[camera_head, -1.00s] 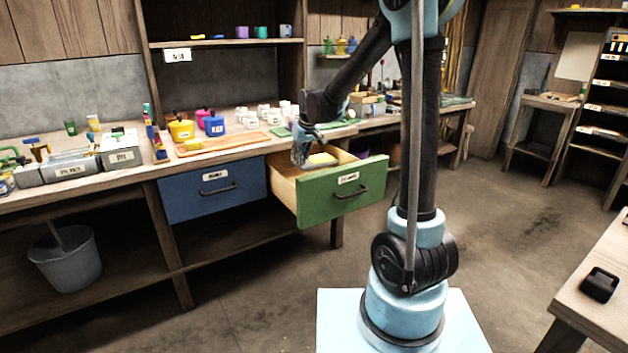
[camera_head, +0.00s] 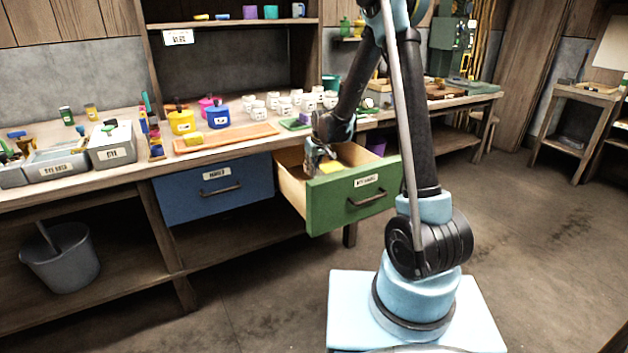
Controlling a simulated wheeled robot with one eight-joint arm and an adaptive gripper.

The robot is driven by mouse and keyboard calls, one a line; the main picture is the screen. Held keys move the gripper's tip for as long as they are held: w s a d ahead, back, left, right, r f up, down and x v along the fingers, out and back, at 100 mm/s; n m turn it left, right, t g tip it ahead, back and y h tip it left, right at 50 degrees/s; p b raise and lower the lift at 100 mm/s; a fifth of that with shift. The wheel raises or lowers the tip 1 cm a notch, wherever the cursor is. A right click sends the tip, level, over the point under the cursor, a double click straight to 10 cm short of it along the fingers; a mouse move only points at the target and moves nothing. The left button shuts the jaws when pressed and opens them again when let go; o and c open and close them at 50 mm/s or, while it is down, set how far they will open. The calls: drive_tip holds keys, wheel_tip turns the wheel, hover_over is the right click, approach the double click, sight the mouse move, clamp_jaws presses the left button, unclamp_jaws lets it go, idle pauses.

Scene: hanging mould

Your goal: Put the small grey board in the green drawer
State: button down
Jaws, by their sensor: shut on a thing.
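The green drawer (camera_head: 353,194) stands pulled out under the workbench, and its open top shows the pale wooden inside. My gripper (camera_head: 314,160) points down at the drawer's left inner part, with its tip at about rim height or just inside. It is shut on a small grey piece, which I take to be the small grey board; fingers and piece are hard to tell apart at this size. The drawer's back inside is partly hidden by my arm.
A shut blue drawer (camera_head: 213,188) is left of the green one. The bench top above holds an orange-brown board (camera_head: 226,137), yellow and blue pots, several white jars (camera_head: 284,105) and grey boxes (camera_head: 111,147). A grey bucket (camera_head: 62,257) stands below at left.

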drive_tip(key=shift+s+a+f, duration=0.1)
drive_tip(key=shift+f, duration=2.5)
drive_tip(key=c, duration=1.6)
unclamp_jaws()
drive_tip(key=shift+r, duration=0.15)
drive_tip(key=shift+v, duration=6)
drive_tip(key=s+d+r+m, duration=0.2)
drive_tip(key=s+d+r, duration=0.4)
drive_tip(key=s+d, duration=0.3)
drive_tip(key=s+d+f+m, duration=0.1)
drive_tip(key=s+d, duration=0.5)
drive_tip(key=s, duration=0.3)
drive_tip(key=s+d+f+m+g+h, duration=0.1)
drive_tip(key=s+d+m, duration=0.1)
drive_tip(key=s+d, duration=0.4)
drive_tip(key=s+d+f+m+h, duration=0.1)
drive_tip(key=s+d, duration=0.5)
drive_tip(key=s, duration=0.8)
drive_tip(key=shift+m, duration=0.3)
